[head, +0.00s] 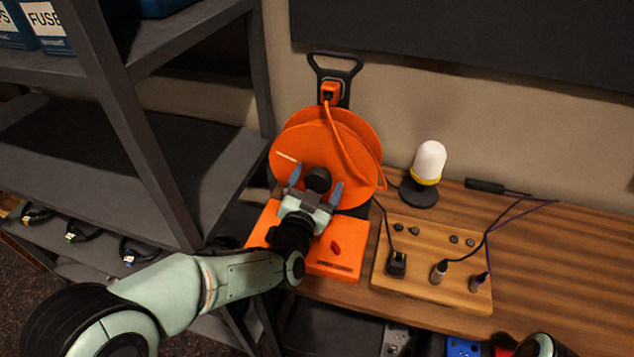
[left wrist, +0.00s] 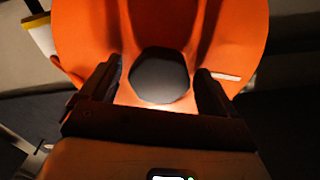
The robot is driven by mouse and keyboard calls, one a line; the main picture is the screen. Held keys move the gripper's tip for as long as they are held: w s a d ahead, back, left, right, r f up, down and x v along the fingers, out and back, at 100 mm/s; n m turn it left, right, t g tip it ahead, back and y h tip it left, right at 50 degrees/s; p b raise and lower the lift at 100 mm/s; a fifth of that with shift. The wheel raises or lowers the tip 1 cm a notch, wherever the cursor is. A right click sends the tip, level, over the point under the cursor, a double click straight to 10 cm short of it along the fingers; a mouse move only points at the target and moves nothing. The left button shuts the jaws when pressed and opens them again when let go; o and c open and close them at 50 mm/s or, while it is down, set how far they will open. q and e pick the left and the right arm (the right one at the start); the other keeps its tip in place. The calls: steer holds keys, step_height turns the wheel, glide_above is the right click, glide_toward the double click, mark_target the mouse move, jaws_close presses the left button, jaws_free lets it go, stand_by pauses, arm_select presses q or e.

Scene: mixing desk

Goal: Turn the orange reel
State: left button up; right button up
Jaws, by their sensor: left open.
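The orange reel (head: 354,133) stands on an orange base (head: 338,263) at the left end of the wooden desk. It also fills the upper part of the left wrist view (left wrist: 235,30). A dark round knob (head: 318,179) sticks out from its face; it also shows in the left wrist view (left wrist: 159,76). My left gripper (head: 314,185) is open in front of the reel, with one finger on each side of the knob. In the left wrist view gaps show between the knob and both fingers. My right gripper is not clearly visible.
A wooden board (head: 428,267) with plugs and cables lies to the right of the base. A lamp with a white dome (head: 430,160) stands behind it. A dark metal shelf (head: 160,150) stands at the left. The right part of the desk (head: 570,255) is clear.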

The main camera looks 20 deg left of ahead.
arm_select(q)
steer(key=shift+w, duration=0.2)
steer(key=shift+c, duration=0.3)
steer(key=c, duration=1.4)
steer(key=shift+c, duration=0.2)
steer(key=shift+m, duration=0.3)
steer(key=m+p, duration=0.2)
steer(key=shift+r+m, duration=0.1)
steer(key=shift+m, duration=0.3)
steer(key=m+p, duration=0.1)
steer(key=m, duration=0.1)
steer(key=shift+m+p, duration=0.35)
steer(key=shift+m, duration=0.05)
steer(key=m+p, duration=0.1)
steer(key=m, duration=0.2)
steer(key=shift+m, duration=0.3)
steer(key=m+p, duration=0.1)
steer(key=m, duration=0.3)
steer(key=shift+p, duration=0.3)
